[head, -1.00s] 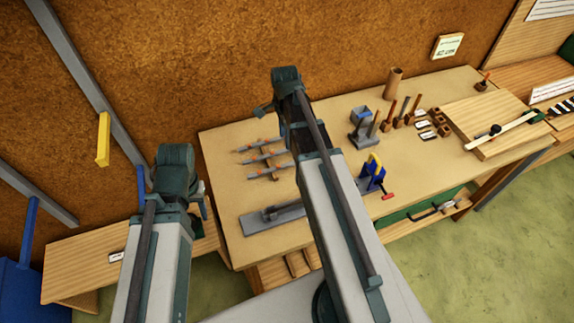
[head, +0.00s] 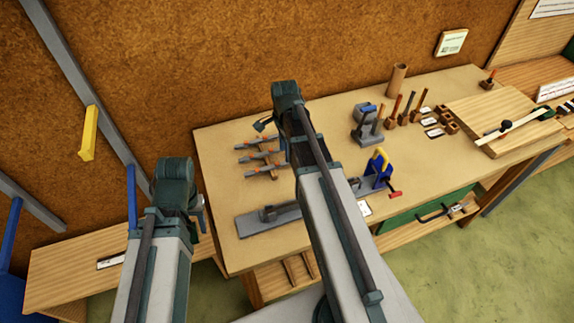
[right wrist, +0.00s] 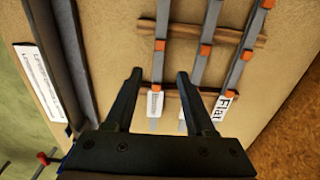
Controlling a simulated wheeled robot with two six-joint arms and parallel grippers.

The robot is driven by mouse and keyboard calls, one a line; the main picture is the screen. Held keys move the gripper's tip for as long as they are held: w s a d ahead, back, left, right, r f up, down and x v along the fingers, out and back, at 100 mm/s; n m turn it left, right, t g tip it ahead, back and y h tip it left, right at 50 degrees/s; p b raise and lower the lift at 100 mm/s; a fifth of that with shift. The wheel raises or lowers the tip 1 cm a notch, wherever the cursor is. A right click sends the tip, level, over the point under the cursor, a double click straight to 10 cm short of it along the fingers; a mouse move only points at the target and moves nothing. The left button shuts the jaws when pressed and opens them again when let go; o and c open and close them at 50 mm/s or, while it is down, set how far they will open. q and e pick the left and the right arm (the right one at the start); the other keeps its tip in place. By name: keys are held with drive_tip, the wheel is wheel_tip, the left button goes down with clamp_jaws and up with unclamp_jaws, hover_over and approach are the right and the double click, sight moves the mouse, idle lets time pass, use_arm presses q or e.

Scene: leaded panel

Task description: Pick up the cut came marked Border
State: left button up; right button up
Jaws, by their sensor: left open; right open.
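Three grey cut cames (head: 258,157) with orange bands lie side by side across wooden strips at the back left of the bench. The right wrist view shows them close up, with white tags at their near ends. The right-hand tag (right wrist: 222,105) reads "Flat". The left-hand came (right wrist: 161,30) has a tag (right wrist: 155,103) too small to read, and the middle tag is partly hidden. I cannot tell which is marked Border. My right gripper (right wrist: 159,77) is open and empty, its fingers framing the left-hand came's near end. My left gripper (head: 203,205) is open, left of the bench.
A long grey channel (head: 246,222) lies along the bench's front. A blue-framed tool (head: 379,168) with a red handle stands right of my right arm. Several hand tools, a grey holder (head: 367,125) and a wooden board (head: 500,112) occupy the right side.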

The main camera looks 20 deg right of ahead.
wheel_tip(320, 180, down, 4)
drive_tip(key=b, duration=0.3)
drive_tip(key=shift+s+f, duration=0.1)
drive_tip(key=shift+f, duration=0.1)
drive_tip(key=shift+r, duration=0.1)
clamp_jaws()
